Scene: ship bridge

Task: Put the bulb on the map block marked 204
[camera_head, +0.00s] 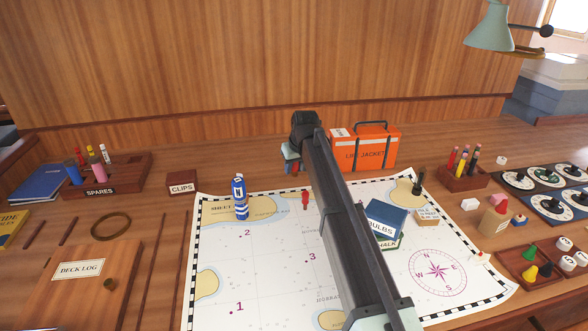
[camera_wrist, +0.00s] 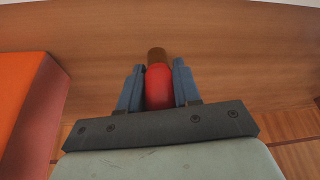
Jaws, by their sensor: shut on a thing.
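My gripper (camera_wrist: 159,88) is shut on a red cylinder (camera_wrist: 159,86) with a brown end in the wrist view; I cannot tell for sure whether it is the bulb. In the head view my gripper (camera_head: 291,158) is beyond the chart's far edge, left of the orange life jacket box, mostly hidden by my arm. A blue box lettered "BULBS" (camera_head: 386,217) stands on the chart, partly hidden by my arm. A small wooden block with tiny lettering (camera_head: 427,217) lies to its right. No marking 204 is legible.
The chart (camera_head: 265,255) bears a blue-and-white bottle (camera_head: 240,199) and a small red figure (camera_head: 305,200). The orange life jacket box (camera_head: 370,150) also shows in the wrist view (camera_wrist: 30,105). Pencil holder (camera_head: 463,178) and dials crowd the right. A CLIPS box (camera_head: 182,184) stands left.

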